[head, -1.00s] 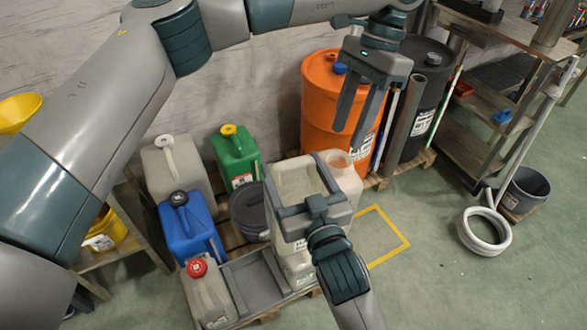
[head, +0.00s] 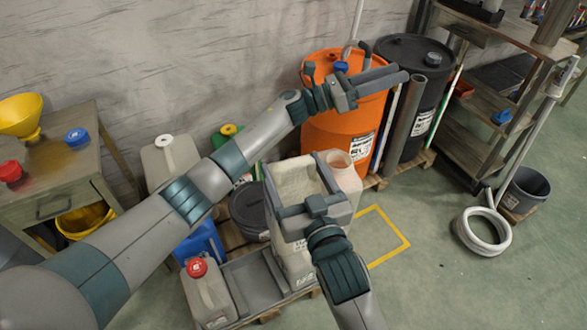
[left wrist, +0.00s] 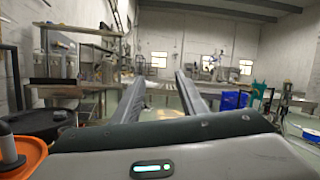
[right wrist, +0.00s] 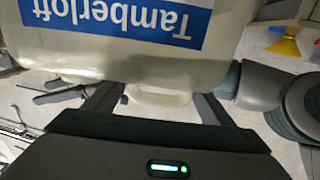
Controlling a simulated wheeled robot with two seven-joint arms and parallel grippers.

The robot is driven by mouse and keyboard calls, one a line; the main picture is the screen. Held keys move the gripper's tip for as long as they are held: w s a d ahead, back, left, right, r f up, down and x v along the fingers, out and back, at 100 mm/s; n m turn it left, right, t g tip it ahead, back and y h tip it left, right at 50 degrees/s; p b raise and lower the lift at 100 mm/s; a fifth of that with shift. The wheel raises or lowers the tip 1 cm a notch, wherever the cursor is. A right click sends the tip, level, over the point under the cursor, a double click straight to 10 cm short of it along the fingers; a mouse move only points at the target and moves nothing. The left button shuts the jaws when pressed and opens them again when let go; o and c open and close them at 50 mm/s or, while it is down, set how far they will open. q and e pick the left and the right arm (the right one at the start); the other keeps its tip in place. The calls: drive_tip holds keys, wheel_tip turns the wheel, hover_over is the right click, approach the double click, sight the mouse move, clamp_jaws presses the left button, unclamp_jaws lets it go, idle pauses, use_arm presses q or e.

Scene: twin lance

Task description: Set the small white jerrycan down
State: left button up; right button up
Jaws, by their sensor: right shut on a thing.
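The small white jerrycan (head: 291,178) is between the fingers of my right gripper (head: 293,160) in the head view, at the right end of the low pallet. In the right wrist view the fingers (right wrist: 157,101) flank a pale body with a blue "Tamberloft" label (right wrist: 125,18). Its lower part is partly behind my arm, so I cannot tell whether its base touches the pallet. My left gripper (head: 392,80) is empty and open, over the orange drum, fingers pointing right; its fingers (left wrist: 160,80) stand apart in the left wrist view.
A red-capped jerrycan (head: 207,292) and a grey tray (head: 252,283) are left of it. A dark round tub (head: 246,208) is behind. The orange drum (head: 322,132) and black drum (head: 428,95) stand at the back.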

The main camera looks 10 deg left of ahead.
use_arm(q)
drive_tip(key=w+a+f+n+t+y, duration=0.45)
drive_tip(key=a+f+n, duration=0.35)
drive_tip(key=f+n, duration=0.2)
drive_tip(key=w+a+f+n+t+y, duration=0.4)
drive_tip(key=a+f+n+t+y, duration=0.15)
drive_tip(key=a+f+n, duration=0.45)
drive_tip(key=s+a+f+n+y, duration=0.2)
drive_tip(key=a+f+n, duration=0.2)
drive_tip(key=f, duration=0.3)
drive_tip(key=s+a+f+n+g+y, duration=0.1)
drive_tip(key=s+a+f+n+y, duration=0.2)
drive_tip(key=f, duration=0.4)
drive_tip(key=s+a+f+n+y, duration=0.2)
drive_tip(key=a+f+n, duration=0.25)
drive_tip(key=f, duration=0.25)
drive_tip(key=s+a+f+n+g+y, duration=0.25)
drive_tip(key=s+f+n+g, duration=0.4)
drive_tip(key=s+f, duration=1.45)
drive_tip(key=s+f+n+g, duration=0.1)
drive_tip(key=s+f+n, duration=0.3)
drive_tip(key=s, duration=1)
drive_tip(key=s+a+f+n+g, duration=0.1)
drive_tip(key=s+f+n, duration=0.3)
drive_tip(key=s, duration=1)
drive_tip(key=shift+s+a+f+g, duration=0.2)
drive_tip(key=shift+s+f+g, duration=0.15)
drive_tip(key=shift+f, duration=0.2)
